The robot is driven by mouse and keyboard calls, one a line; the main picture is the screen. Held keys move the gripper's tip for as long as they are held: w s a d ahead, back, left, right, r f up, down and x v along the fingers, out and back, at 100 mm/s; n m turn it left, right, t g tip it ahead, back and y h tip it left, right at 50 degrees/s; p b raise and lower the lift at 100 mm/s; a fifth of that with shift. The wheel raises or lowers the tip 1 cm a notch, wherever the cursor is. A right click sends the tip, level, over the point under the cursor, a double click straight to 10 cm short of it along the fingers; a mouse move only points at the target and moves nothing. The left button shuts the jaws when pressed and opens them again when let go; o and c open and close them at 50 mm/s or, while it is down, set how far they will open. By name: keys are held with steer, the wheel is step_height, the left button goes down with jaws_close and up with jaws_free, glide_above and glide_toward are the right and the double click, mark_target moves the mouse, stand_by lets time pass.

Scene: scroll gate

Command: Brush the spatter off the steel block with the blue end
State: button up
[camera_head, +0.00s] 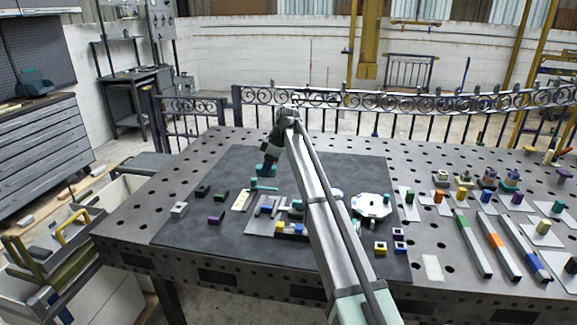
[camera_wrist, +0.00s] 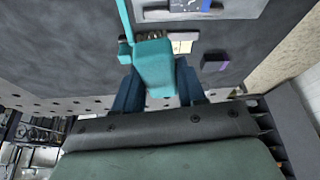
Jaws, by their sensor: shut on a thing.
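In the wrist view my gripper (camera_wrist: 157,85) is shut on a teal brush (camera_wrist: 153,62), with a thin handle and short bristles. The brush also shows below the gripper in the head view (camera_head: 264,187). A grey block with a blue face (camera_wrist: 186,5) lies on the light plate at the top of the wrist view, apart from the brush. It seems to be the blue-marked block (camera_head: 267,207) in the head view. Spatter is too small to tell.
My arm hides part of the mat (camera_head: 190,245). A white-topped turntable (camera_head: 371,206) stands right of it. A grey block (camera_head: 179,210) and a purple block (camera_head: 216,218) lie at left. Long bars with green, orange and blue (camera_head: 541,272) ends lie on the table at right.

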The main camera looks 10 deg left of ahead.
mark_target(258, 170)
steer(key=s, duration=0.1)
steer(key=s+a, duration=0.2)
steer(key=shift+s+r, duration=0.1)
steer(key=shift+s, duration=0.15)
steer(key=shift+m, duration=0.8)
steer(key=shift+s+d+f, duration=0.15)
steer(key=shift+f, duration=1.05)
steer(key=shift+s+d+f, duration=0.1)
steer(key=shift+d+f, duration=0.05)
steer(key=shift+f, duration=1.05)
steer(key=shift+s+d+f, duration=0.15)
steer(key=shift+f, duration=1.05)
steer(key=shift+d+f, duration=0.55)
steer(key=shift+c, duration=0.4)
steer(key=shift+d, duration=2.25)
steer(key=shift+a, duration=2.5)
steer(key=shift+w+d, duration=0.1)
steer(key=shift+d, duration=2.55)
steer(key=a, duration=0.5)
steer(key=shift+a, duration=0.35)
steer(key=shift+a+r, duration=0.1)
steer(key=shift+a, duration=0.05)
step_height(258, 170, up, 8)
